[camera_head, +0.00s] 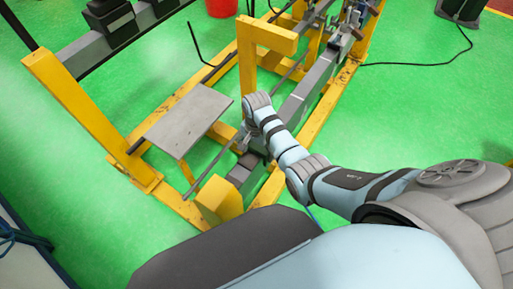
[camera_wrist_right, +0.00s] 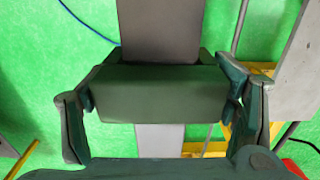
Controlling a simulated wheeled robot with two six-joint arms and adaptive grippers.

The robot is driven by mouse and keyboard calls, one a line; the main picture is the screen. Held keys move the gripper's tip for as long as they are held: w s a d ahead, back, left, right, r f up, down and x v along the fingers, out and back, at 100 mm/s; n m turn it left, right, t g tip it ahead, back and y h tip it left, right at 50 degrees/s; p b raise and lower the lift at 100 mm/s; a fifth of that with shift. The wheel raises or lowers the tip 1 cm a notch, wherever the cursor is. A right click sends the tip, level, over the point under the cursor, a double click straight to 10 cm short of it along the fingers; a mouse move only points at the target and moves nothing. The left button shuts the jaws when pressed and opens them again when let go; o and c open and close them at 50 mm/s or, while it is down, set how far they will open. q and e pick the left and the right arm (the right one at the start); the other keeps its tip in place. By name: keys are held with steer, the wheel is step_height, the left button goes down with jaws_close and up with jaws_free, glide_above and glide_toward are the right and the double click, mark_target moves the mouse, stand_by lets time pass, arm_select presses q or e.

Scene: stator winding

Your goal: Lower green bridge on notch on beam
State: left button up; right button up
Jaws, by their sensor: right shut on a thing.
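The green bridge (camera_wrist_right: 160,95) is a dark green block across the middle of the right wrist view. My right gripper (camera_wrist_right: 163,88) is shut on it, with one finger at each end. The grey beam (camera_wrist_right: 160,30) runs lengthwise behind the bridge and shows above and below it. I cannot tell whether bridge and beam touch, and the notch is not visible. In the head view my right gripper (camera_head: 248,138) is over the near part of the beam (camera_head: 308,88), and the bridge cannot be made out there. My left gripper is out of view.
A yellow frame (camera_head: 335,95) surrounds the beam on the green floor. A grey plate (camera_head: 187,118) stands left of the gripper, and a yellow post (camera_head: 247,60) rises behind it. A red bucket (camera_head: 222,7) is at the back. Open floor lies to the right.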

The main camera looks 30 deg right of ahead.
steer(key=o, duration=1.3)
steer(key=shift+o, duration=0.2)
steer(key=shift+r, duration=0.1)
step_height(320, 180, up, 3)
steer(key=shift+f+p, duration=0.1)
steer(key=shift+p, duration=0.65)
steer(key=shift+r, duration=3.05)
